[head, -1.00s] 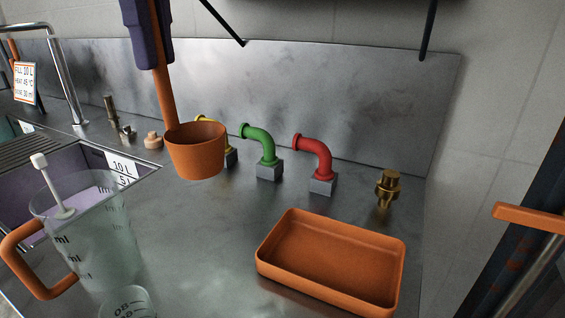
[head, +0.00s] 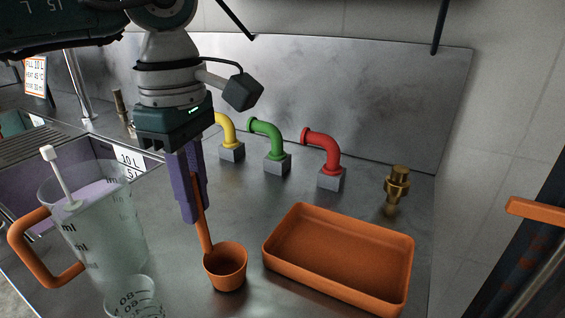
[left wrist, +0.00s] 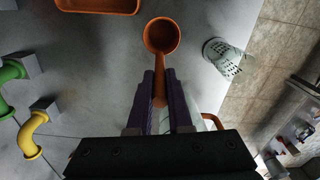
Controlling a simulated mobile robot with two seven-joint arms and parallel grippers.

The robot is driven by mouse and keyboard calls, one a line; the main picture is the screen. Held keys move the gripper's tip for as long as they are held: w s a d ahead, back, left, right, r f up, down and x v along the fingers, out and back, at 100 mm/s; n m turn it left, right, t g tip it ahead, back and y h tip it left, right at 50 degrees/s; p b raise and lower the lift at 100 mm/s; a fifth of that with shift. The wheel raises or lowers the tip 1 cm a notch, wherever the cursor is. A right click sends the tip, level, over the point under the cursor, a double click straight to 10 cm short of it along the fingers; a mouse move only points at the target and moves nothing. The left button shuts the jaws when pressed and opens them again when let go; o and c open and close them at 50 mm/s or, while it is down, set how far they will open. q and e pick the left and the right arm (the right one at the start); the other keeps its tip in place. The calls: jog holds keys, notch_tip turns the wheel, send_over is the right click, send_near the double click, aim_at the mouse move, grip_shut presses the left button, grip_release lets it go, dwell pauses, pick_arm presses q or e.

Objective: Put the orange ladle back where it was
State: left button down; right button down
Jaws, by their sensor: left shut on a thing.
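The orange ladle (head: 226,268) has a round cup and a straight handle. My left gripper (head: 190,205), with purple fingers, is shut on the handle and points down, with the cup below the fingertips. In the left wrist view the ladle cup (left wrist: 161,35) lies ahead of the fingers (left wrist: 160,85), with the handle between them. The cup is low, close to the steel counter, just left of the orange tray (head: 340,291); I cannot tell if it touches the counter. The tray looks empty. My right gripper is not in view.
A clear jug (head: 110,235) with an orange handle and a small measuring beaker (head: 133,298) stand to the left. Yellow (head: 228,128), green (head: 268,135) and red (head: 322,142) pipe elbows and a brass fitting (head: 397,184) stand behind. Counter between elbows and tray is clear.

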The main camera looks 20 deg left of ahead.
pick_arm(q)
jog(key=shift+f, duration=0.1)
jog(key=shift+f, duration=0.1)
jog(key=c, duration=0.8)
grip_release()
jog(key=shift+c, duration=0.2)
